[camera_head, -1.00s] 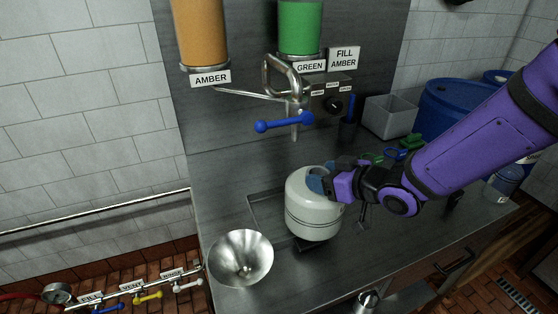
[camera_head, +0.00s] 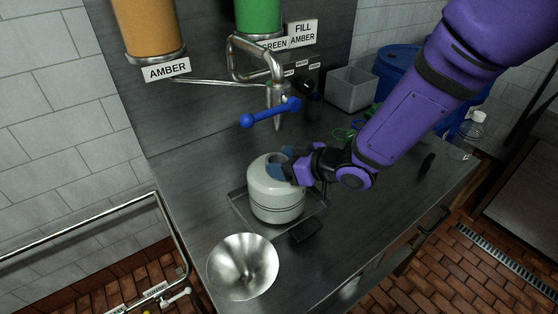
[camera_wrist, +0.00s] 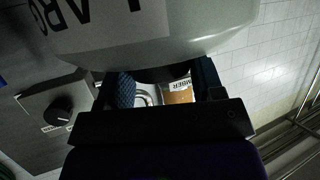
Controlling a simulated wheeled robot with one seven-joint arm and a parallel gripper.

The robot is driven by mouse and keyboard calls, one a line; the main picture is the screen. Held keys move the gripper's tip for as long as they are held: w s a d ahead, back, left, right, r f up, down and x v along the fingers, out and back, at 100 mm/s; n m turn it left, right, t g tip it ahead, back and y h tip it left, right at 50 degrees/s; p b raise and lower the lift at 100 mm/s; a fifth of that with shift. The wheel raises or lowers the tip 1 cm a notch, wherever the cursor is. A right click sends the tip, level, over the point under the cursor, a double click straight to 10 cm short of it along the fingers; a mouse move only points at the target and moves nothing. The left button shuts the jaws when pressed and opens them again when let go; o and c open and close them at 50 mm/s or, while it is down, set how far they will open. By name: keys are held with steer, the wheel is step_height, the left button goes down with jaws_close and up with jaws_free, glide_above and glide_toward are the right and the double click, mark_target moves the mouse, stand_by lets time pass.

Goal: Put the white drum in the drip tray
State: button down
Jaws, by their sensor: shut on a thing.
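The white drum (camera_head: 275,196) is upright at the drip tray (camera_head: 240,205), a shallow metal tray on the steel bench. The drum covers much of the tray; I cannot tell whether its base touches the tray floor. My gripper (camera_head: 290,166) is shut on the drum at its top, from the right. In the wrist view the drum (camera_wrist: 180,35) fills the top of the picture, close to my gripper (camera_wrist: 155,90), with part of its lettering showing.
A metal funnel (camera_head: 243,268) stands in front of the tray. A spout with a blue lever (camera_head: 270,112) hangs above and behind the drum. A grey bin (camera_head: 351,90) and blue barrels (camera_head: 397,68) are at the back right. A dark flat block (camera_head: 304,230) lies right of the tray's front.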

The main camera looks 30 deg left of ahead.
steer(key=shift+c, duration=1.2)
jaws_free()
steer(key=shift+f, duration=0.1)
steer(key=shift+d+r, duration=0.2)
steer(key=w+v, duration=0.1)
steer(key=v, duration=1)
steer(key=shift+s+d, duration=0.3)
steer(key=shift+s, duration=0.2)
steer(key=shift+r, duration=0.1)
